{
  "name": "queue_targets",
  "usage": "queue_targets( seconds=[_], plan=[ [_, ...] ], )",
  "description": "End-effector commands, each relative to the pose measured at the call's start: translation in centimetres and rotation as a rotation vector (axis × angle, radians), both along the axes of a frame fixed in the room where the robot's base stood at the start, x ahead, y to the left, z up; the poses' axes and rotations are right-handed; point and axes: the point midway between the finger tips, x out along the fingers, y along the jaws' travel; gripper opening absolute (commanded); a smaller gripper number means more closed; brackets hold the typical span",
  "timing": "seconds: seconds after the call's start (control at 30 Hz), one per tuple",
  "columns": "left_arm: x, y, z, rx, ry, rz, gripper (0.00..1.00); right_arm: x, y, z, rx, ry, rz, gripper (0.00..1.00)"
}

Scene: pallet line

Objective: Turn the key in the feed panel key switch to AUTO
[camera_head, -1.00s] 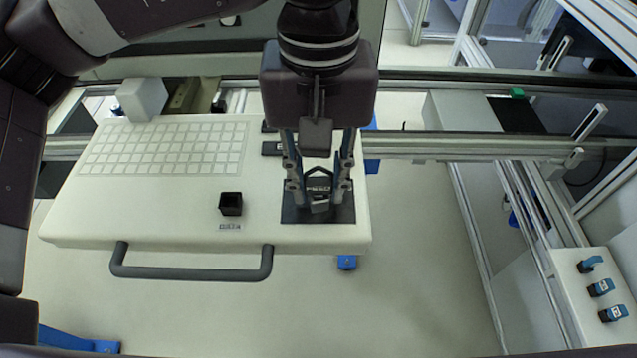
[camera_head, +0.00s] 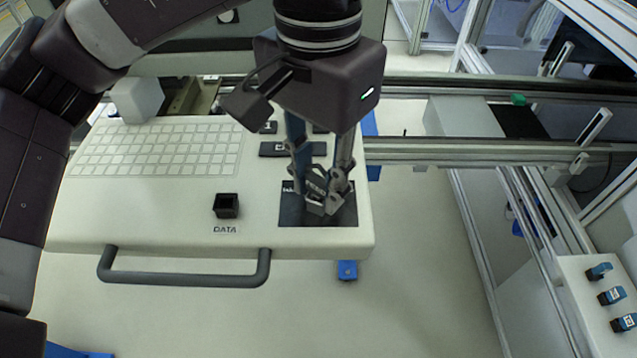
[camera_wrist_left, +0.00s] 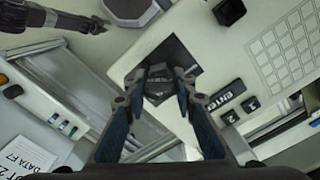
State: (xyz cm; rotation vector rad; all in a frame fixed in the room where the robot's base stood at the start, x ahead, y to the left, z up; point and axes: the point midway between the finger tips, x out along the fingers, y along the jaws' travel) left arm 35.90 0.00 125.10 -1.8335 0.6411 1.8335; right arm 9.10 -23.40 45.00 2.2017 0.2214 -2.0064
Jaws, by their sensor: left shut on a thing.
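The feed panel (camera_head: 150,225) is a white console with a key grid and a front handle. The key switch sits on a dark square plate (camera_head: 345,208) at its right front. My left gripper (camera_head: 322,200) points down over this plate, shut on the key (camera_head: 314,208). In the left wrist view the fingers (camera_wrist_left: 158,82) close around the key over the dark plate (camera_wrist_left: 178,53). The fingers hide much of the switch and its position marks, so I cannot read which mark the key points to.
A small black box-like socket (camera_head: 227,206) marked DATA stands left of the switch plate. A dark bar handle (camera_head: 185,280) runs along the panel's front. Dark buttons (camera_head: 285,149) lie behind the plate. Blue-topped knobs (camera_head: 611,296) stand on a white box at the right.

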Motion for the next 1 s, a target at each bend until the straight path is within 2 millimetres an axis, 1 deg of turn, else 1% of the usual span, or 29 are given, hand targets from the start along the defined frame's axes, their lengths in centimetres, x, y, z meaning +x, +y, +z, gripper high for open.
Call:
queue_targets(
  seconds=[0.03,0.17,0.2,0.37,0.4,0.57,0.67,0.73,1.0],
  plan=[
    [-0.05,-0.01,-0.31,0.000,0.002,-0.063,0.02,-0.01,0.02,-0.52,0.000,0.000,0.000,0.29],
    [-0.04,0.02,-0.05,0.002,0.001,-0.204,0.02,-0.01,0.01,-0.42,0.000,0.000,0.000,0.29],
    [-0.04,0.02,-0.04,0.002,0.001,-0.222,0.26,-0.02,0.01,-0.39,0.000,0.000,0.000,0.29],
    [-0.02,0.02,-0.03,0.002,0.001,-0.215,0.43,-0.03,0.01,-0.39,0.000,0.000,0.001,0.29],
    [-0.02,0.02,-0.02,0.001,0.000,-0.215,0.45,-0.03,0.01,-0.39,0.000,0.000,0.001,0.29],
    [-0.02,0.02,0.00,0.001,0.000,-0.213,0.45,-0.03,0.00,-0.39,0.000,0.000,0.001,0.29],
    [-0.02,0.03,0.01,0.001,0.000,-0.212,0.54,-0.04,0.00,-0.38,0.000,0.000,0.001,0.29],
    [-0.01,0.02,0.01,0.001,0.000,-0.212,0.62,-0.04,-0.01,-0.39,0.000,0.001,0.001,0.29],
    [-0.01,0.02,0.02,0.001,0.000,-0.211,0.63,-0.05,-0.06,-0.39,0.000,0.001,0.001,0.29]
  ],
)
